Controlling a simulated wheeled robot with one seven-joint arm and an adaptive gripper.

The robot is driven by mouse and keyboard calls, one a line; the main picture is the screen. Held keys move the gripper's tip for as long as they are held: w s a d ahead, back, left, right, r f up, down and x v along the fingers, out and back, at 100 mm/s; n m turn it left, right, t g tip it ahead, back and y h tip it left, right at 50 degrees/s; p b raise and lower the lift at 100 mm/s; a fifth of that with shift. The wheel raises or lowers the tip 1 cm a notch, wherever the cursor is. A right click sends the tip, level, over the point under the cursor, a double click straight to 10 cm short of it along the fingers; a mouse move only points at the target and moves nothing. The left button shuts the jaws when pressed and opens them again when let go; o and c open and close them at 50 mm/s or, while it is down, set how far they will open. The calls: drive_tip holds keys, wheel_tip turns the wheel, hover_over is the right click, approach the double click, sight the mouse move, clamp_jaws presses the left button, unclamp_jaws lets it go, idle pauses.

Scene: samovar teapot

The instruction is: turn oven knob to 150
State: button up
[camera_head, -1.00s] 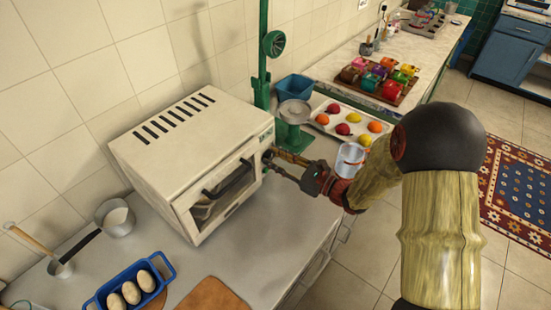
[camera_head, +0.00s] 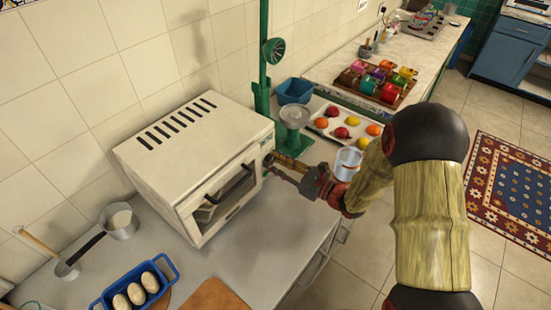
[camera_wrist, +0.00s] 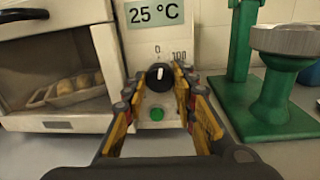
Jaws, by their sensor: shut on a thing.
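The white oven (camera_head: 185,140) stands on the counter, its front facing right and towards me. A display (camera_wrist: 154,13) above reads 25 °C, and a green button (camera_wrist: 157,114) sits below the knob. My gripper (camera_wrist: 160,88) has its fingers on both sides of the knob, shut on it. In the head view my gripper (camera_head: 272,168) reaches the right side of the oven front, where its fingers hide the knob.
A green scale-like stand (camera_head: 294,120) is close behind the gripper, beside a tray of fruit (camera_head: 335,133) and a glass (camera_head: 347,164). A blue basket with eggs or buns (camera_head: 160,295) and pans (camera_head: 120,222) are at the front left. The counter (camera_head: 265,240) before the oven is clear.

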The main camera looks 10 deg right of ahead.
drive_tip(key=m+p, duration=0.3)
drive_tip(key=p, duration=0.1)
drive_tip(key=shift+r+m, duration=0.2)
drive_tip(key=shift+m, duration=0.2)
drive_tip(key=m+p, duration=0.4)
drive_tip(key=p, duration=0.1)
drive_tip(key=shift+f+m+t, duration=0.1)
drive_tip(key=shift+m+t, duration=0.2)
drive_tip(key=shift+m, duration=0.1)
drive_tip(key=m+p, duration=0.3)
drive_tip(key=m, duration=0.1)
drive_tip(key=shift+m+p, duration=0.3)
drive_tip(key=shift+p, duration=0.1)
drive_tip(key=shift+f+m+t+h+p, duration=0.2)
drive_tip(key=shift+m+t+h+p, duration=0.1)
drive_tip(key=shift+m+p, duration=0.9)
drive_tip(key=shift+m, duration=0.4)
drive_tip(key=o, duration=1.2)
drive_tip(key=shift+c, duration=0.2)
